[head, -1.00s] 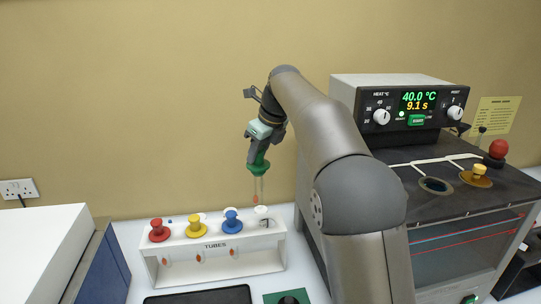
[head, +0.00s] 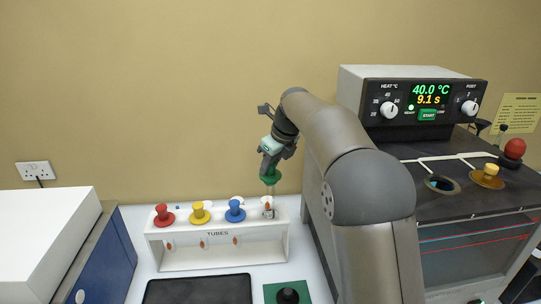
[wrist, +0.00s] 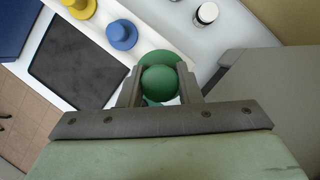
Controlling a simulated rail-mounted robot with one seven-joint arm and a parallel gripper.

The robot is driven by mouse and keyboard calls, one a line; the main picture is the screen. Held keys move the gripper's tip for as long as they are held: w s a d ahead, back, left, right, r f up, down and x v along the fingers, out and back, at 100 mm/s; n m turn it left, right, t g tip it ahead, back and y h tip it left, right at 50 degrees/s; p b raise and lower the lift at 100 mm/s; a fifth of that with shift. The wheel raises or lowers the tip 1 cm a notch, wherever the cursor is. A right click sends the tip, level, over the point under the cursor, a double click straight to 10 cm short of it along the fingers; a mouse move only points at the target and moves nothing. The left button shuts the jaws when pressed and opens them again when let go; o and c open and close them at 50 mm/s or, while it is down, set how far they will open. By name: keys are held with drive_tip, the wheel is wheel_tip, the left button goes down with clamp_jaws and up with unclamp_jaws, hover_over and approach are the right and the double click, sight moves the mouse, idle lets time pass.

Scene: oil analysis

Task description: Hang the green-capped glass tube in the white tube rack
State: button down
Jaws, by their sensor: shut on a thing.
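My gripper (head: 270,168) is shut on the green cap (head: 270,178) of the glass tube (head: 270,191). In the wrist view the cap (wrist: 160,82) sits between the two fingers. The tube hangs about upright over the right end of the white tube rack (head: 265,231). Its lower end, with reddish-orange content, is at the height of the rack top by the rightmost place. I cannot tell whether the tip is inside the hole. The rack holds red (head: 164,214), yellow (head: 200,212) and blue (head: 235,210) capped tubes.
A heating bath (head: 430,180) with a lit display stands close on the right. A black tray (head: 198,290) and a green pad (head: 309,297) with a black knob lie in front of the rack. A white and blue box (head: 45,235) is at the left.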

drive_tip(key=b, duration=0.5)
hover_over(271, 201)
drive_tip(key=w, duration=0.2)
wheel_tip(271, 201, down, 6)
drive_tip(key=shift+s+a+r, duration=0.1)
drive_tip(key=shift+r, duration=0.05)
drive_tip(key=shift+f+b, duration=1.7)
drive_tip(key=shift+f, duration=1.85)
drive_tip(key=shift+f, duration=0.45)
drive_tip(key=c, duration=1)
unclamp_jaws()
drive_tip(key=shift+o, duration=0.2)
drive_tip(key=v, duration=1.7)
drive_tip(key=shift+d+r+b, duration=0.15)
drive_tip(key=shift+d+b, duration=0.1)
drive_tip(key=shift+b, duration=0.1)
